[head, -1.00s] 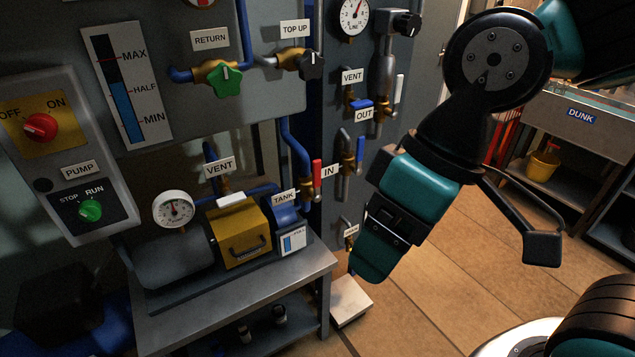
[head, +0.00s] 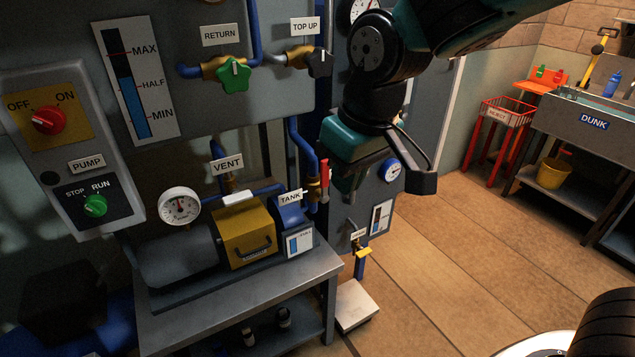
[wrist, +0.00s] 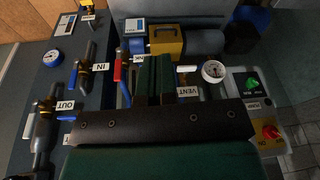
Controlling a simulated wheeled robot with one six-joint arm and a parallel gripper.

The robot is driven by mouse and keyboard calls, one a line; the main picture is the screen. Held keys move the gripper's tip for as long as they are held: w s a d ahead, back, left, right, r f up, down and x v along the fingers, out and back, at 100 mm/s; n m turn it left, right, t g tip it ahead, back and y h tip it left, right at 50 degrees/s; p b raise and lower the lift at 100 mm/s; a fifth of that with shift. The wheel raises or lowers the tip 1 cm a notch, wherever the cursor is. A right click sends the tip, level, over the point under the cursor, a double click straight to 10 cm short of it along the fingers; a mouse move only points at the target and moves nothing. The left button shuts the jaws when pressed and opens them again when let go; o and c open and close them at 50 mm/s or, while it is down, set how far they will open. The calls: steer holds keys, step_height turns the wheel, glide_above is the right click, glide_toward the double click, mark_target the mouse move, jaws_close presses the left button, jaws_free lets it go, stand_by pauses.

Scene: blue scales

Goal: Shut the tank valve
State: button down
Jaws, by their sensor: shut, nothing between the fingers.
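The tank valve has a red lever (head: 324,176) on a brass body, on the blue pipe (head: 308,160) right of the TANK label (head: 290,197). The lever stands upright in the head view. In the wrist view the red lever (wrist: 117,70) shows just left of my fingers, beside the partly hidden TANK label. My gripper (head: 347,184) is shut and empty, in front of the panel just right of the lever; its fingers (wrist: 154,62) fill the middle of the wrist view. I cannot tell whether it touches the lever.
The VENT label (head: 227,167) and gauge (head: 180,206) are left of the valve. In the wrist view, the IN valve (wrist: 85,67) and OUT valve (wrist: 45,103) stand on the neighbouring panel. The pump bench (head: 240,300) is below. The floor at right is open.

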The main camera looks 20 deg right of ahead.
steer(key=w+a+f+m+t+h+b, duration=0.25)
steer(key=w+f, duration=0.25)
steer(key=w, duration=0.6)
steer(key=t+h+p, duration=0.2)
steer(key=h, duration=0.2)
glide_toward(324, 181)
step_height(324, 181, down, 4)
steer(key=w+a, duration=0.3)
steer(key=shift+m+g+y, duration=0.25)
steer(key=shift+m, duration=0.2)
steer(key=shift+w+d+f+p, duration=0.15)
steer(key=shift+d+p, duration=0.15)
steer(key=shift+d, duration=0.4)
steer(key=shift+w+d+f+p, duration=0.15)
steer(key=shift+d+p, duration=0.2)
steer(key=shift+d, duration=0.35)
steer(key=shift+w+d+f+p, duration=0.15)
steer(key=shift+d+p, duration=0.15)
steer(key=shift+d, duration=0.4)
steer(key=shift+d+r, duration=0.1)
steer(key=shift+r, duration=0.05)
